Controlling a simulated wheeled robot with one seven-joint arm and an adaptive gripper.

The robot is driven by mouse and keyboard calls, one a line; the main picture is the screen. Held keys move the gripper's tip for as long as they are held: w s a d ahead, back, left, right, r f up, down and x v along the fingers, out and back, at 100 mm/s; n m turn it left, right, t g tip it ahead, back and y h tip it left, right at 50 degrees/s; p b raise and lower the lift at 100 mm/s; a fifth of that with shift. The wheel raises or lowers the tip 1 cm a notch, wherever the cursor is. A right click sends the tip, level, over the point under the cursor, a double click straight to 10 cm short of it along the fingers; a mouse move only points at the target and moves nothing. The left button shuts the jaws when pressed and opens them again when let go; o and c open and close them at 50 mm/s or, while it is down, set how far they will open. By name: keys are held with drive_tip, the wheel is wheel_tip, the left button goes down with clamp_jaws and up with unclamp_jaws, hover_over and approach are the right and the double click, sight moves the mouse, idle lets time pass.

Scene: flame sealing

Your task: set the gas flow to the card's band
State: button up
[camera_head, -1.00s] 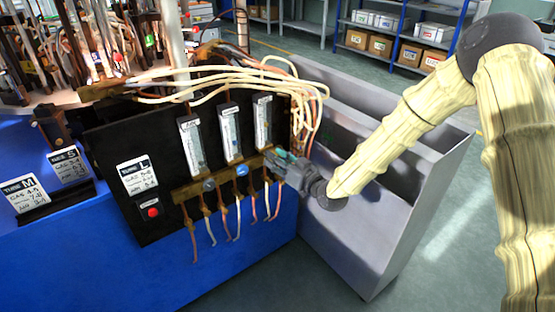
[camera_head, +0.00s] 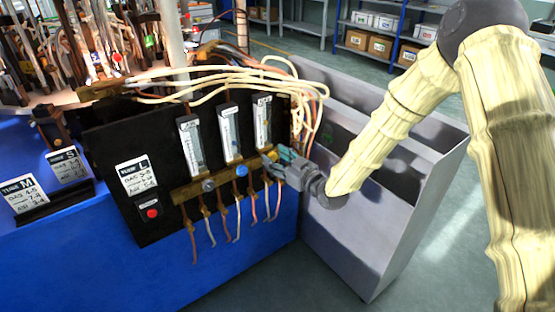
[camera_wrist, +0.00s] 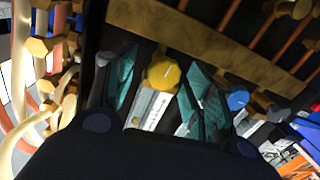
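The black panel (camera_head: 110,155) carries three upright flow tubes: left (camera_head: 191,147), middle (camera_head: 230,133) and right (camera_head: 263,120). A brass rail (camera_head: 222,180) below them bears a grey knob (camera_head: 208,185) and a blue knob (camera_head: 241,170). My gripper (camera_head: 272,163) is at the rail's right end. In the wrist view, the yellow knob (camera_wrist: 162,73) lies between my open teal fingers (camera_wrist: 160,85), with a gap visible on the left side. The blue knob (camera_wrist: 238,99) is just beyond the right finger. The card marked L (camera_head: 137,177) is on the panel; its numbers and the float levels are too small to read surely.
A red button (camera_head: 152,213) is under the card. Cards M (camera_head: 24,195) and S (camera_head: 67,165) stand at left. Pale hoses (camera_head: 240,80) arch above the tubes and several thin lines hang below the rail. A grey bin (camera_head: 350,235) stands right of the panel.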

drive_tip(key=shift+s, duration=0.1)
drive_tip(key=v, duration=1.2)
drive_tip(key=shift+f, duration=0.1)
drive_tip(key=s+d+f+m+g+h, duration=0.25)
drive_tip(key=s+f, duration=0.25)
drive_tip(key=f, duration=0.5)
drive_tip(key=s+d+f+m+g+h, duration=0.1)
drive_tip(key=s+f+m+h, duration=0.15)
drive_tip(key=s+f, duration=0.45)
drive_tip(key=s+d+f+m+g+h, duration=0.2)
drive_tip(key=s+d+f+g+h, duration=0.25)
drive_tip(key=s+f, duration=0.9)
drive_tip(key=s+d+f+m+g+h, duration=0.1)
drive_tip(key=s+d+f+m+g, duration=0.15)
drive_tip(key=s, duration=0.65)
drive_tip(key=s+d+f+m+g+h, duration=0.1)
drive_tip(key=s+d+f+g, duration=0.2)
drive_tip(key=s, duration=0.5)
wheel_tip(320, 180, up, 16)
drive_tip(key=p, duration=1.5)
drive_tip(key=shift+d+r+n, duration=0.2)
drive_tip(key=shift+d+n, duration=0.15)
